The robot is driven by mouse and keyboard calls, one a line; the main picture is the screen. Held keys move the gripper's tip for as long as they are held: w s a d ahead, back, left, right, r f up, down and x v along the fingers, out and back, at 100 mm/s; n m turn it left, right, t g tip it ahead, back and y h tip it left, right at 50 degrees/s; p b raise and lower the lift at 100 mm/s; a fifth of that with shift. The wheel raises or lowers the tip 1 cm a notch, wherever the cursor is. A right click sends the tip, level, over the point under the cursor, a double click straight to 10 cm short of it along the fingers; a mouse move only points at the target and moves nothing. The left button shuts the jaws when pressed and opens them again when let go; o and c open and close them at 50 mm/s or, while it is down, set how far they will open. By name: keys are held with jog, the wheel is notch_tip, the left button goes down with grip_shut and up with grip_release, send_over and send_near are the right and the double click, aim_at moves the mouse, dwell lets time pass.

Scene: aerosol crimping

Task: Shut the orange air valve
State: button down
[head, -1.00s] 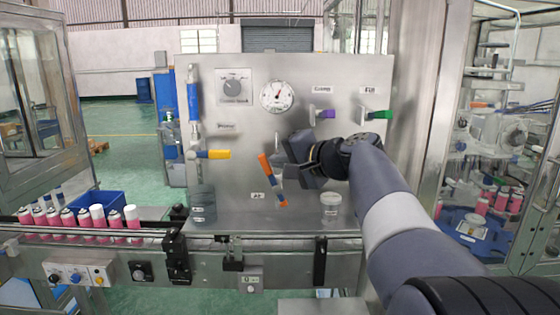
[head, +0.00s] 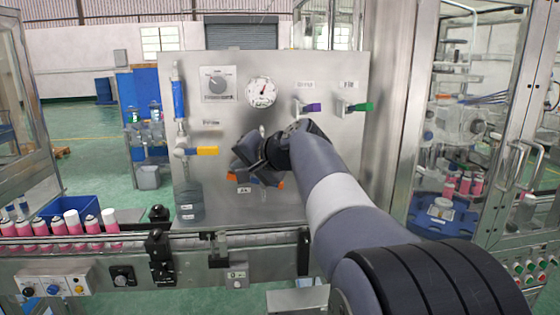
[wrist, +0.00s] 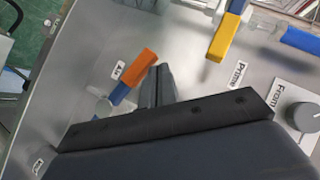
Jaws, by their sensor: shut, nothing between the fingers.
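The orange air valve handle (head: 281,184) is on the steel panel, above the small label reading Air. Orange ends show on both sides of my gripper in the head view; the handle lies near horizontal there, its middle hidden. In the wrist view its orange end (wrist: 145,60) and blue middle part show just left of my fingers, beside the Air label (wrist: 118,70). My gripper (wrist: 157,85) is shut and empty, its fingertips beside the handle; I cannot tell whether they touch it. In the head view my gripper (head: 246,162) is in front of the panel at the valve.
A dial (head: 217,84), a gauge (head: 262,92), a purple handle (head: 312,107) and a green handle (head: 360,107) are above. A conveyor with pink cans (head: 75,226) runs below.

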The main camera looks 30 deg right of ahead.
jog(key=shift+w+a+f+n+g+h, duration=0.1)
jog(key=shift+a+f+n+g+h, duration=0.2)
jog(key=shift+a+f+n+h, duration=0.1)
jog(key=shift+a+f, duration=0.1)
jog(key=shift+f, duration=0.2)
jog(key=shift+w+f, duration=0.1)
jog(key=shift+f, duration=0.05)
dwell(0.3)
jog(key=shift+a+r, duration=0.1)
jog(key=shift+r, duration=0.35)
jog(key=s+a+r+p, duration=0.1)
jog(key=s+a+r, duration=0.1)
jog(key=s+r, duration=0.4)
notch_tip(320, 180, up, 4)
jog(key=shift+s+r+p, duration=0.1)
jog(key=shift+s+p, duration=0.2)
jog(key=shift+s, duration=0.1)
